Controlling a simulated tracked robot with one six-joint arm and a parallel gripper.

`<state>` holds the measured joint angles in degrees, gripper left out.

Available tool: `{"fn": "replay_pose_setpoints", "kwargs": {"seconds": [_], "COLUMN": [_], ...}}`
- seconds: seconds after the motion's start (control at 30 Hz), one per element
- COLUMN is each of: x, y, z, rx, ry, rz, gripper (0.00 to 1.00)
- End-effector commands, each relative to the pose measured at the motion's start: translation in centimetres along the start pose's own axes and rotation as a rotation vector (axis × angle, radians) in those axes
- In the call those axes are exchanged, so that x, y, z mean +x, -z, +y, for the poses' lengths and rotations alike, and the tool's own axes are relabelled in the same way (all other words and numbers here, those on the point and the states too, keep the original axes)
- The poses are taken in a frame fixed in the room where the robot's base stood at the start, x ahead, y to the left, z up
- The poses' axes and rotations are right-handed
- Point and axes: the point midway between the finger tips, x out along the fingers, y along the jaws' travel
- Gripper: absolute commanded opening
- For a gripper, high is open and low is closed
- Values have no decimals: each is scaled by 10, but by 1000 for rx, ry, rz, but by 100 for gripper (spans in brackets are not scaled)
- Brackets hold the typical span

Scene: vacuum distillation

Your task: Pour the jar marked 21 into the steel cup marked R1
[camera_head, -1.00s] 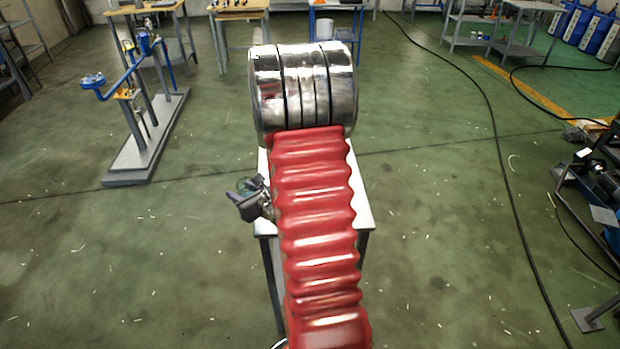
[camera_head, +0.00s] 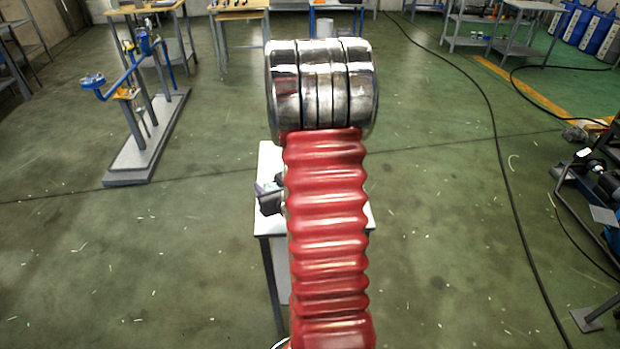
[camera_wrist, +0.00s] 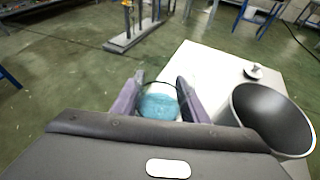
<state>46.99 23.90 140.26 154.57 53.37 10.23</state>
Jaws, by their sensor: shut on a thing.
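In the wrist view, my gripper (camera_wrist: 160,80) is shut on a clear jar (camera_wrist: 158,103) with blue contents, one finger on each side. The steel cup (camera_wrist: 268,118) is to the right of the jar, with its wide dark mouth open. The jar is beside the cup, apart from it. No marking can be read on either. In the head view, my gripper (camera_head: 269,197) shows only partly at the left of my red arm sleeve. The jar and cup are hidden there behind my arm.
A blue-topped stand (camera_head: 147,140) is at the left. Open green floor surrounds the table.

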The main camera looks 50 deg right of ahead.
Motion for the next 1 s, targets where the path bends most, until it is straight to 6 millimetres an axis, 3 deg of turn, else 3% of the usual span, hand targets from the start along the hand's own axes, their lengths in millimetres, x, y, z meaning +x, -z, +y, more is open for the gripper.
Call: {"fn": "replay_pose_setpoints", "kwargs": {"seconds": [0.27,0.6,1.0], "x": [-7,-23,-30], "y": [-16,-51,-65], "z": [-6,-13,-25], "rx": [117,271,455], "ry": [-48,-113,-189], "rz": [-19,-42,-68], "gripper": [13,13,13]}}
